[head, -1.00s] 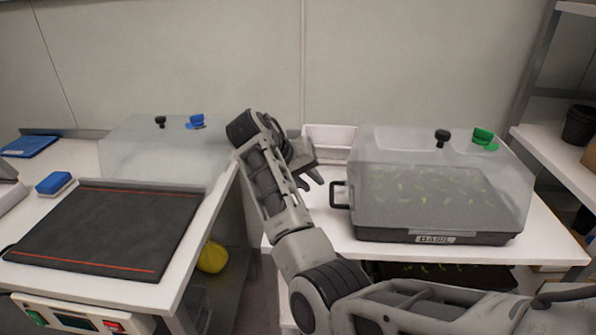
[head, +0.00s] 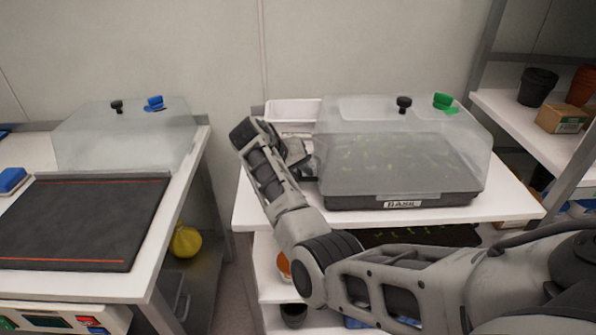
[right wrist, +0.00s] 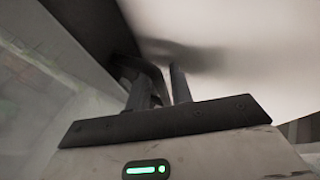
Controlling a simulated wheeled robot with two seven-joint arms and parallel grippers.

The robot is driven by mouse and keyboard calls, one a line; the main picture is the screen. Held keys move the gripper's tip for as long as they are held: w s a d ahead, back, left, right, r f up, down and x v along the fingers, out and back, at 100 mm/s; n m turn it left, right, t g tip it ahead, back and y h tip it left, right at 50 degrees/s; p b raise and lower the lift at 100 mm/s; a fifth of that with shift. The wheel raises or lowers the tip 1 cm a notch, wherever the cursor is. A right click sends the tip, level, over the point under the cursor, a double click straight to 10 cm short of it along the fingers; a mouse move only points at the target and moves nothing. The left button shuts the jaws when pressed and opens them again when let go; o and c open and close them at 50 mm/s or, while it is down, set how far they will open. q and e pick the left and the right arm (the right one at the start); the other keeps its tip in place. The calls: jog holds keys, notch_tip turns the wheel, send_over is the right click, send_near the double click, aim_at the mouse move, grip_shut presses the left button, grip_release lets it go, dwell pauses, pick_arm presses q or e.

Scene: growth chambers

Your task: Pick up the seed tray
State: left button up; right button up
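The seed tray (head: 345,201) is black with a "BASIL" label on its front. It sits on the white bench under a clear dome (head: 465,150), and green seedlings show blurred through it. My right gripper (head: 308,166) is at the tray's left end, where the side handle is; the handle is largely hidden in the head view. In the right wrist view, my two fingers (right wrist: 163,88) stand close together beside a dark curved part that looks like the handle. I cannot tell whether they grip it. My left gripper is out of view.
A white bin (head: 290,110) stands behind the tray's left end. A second tray with seedlings (head: 440,236) is on the shelf below. A left bench holds a black mat (head: 80,220) and an empty clear dome (head: 120,145). Pots and a box (head: 562,118) stand on the right shelving.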

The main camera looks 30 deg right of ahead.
grip_shut()
dwell(1.3)
